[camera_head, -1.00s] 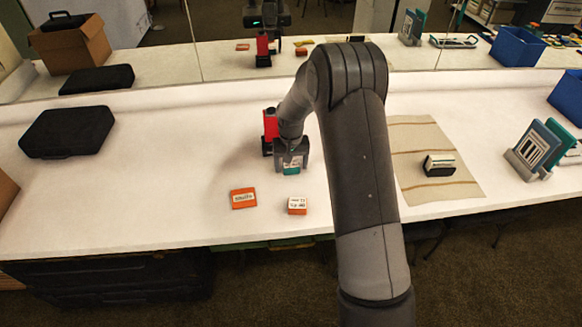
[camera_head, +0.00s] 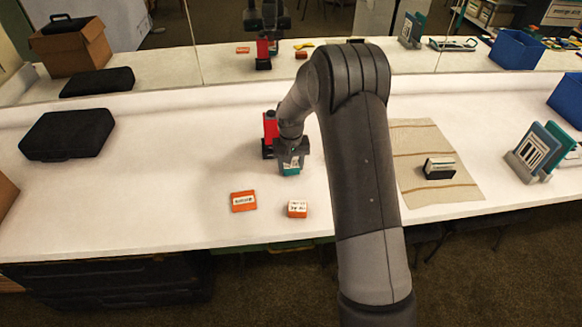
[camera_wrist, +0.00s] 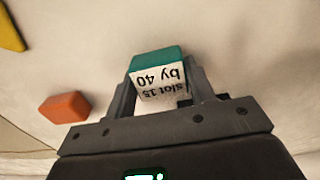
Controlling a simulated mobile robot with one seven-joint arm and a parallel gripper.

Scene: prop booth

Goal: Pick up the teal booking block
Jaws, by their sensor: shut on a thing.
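The teal booking block (camera_wrist: 158,62) shows in the wrist view between the two fingers of my gripper (camera_wrist: 160,92). It has a teal side and a white label face reading "slot 15 by 40". My gripper is shut on it, one finger at each side. In the head view the gripper (camera_head: 291,163) is over the white table left of my arm, and a small teal part of the block (camera_head: 291,171) shows below the fingers. Most of the block is hidden there.
A red object (camera_head: 270,127) stands just behind the gripper. Two orange blocks (camera_head: 243,201) (camera_head: 297,209) lie in front. A black case (camera_head: 68,134) is at the left. A striped cloth (camera_head: 410,150) bears a black-and-white block (camera_head: 439,168). A rack with upright panels (camera_head: 520,165) stands at the right.

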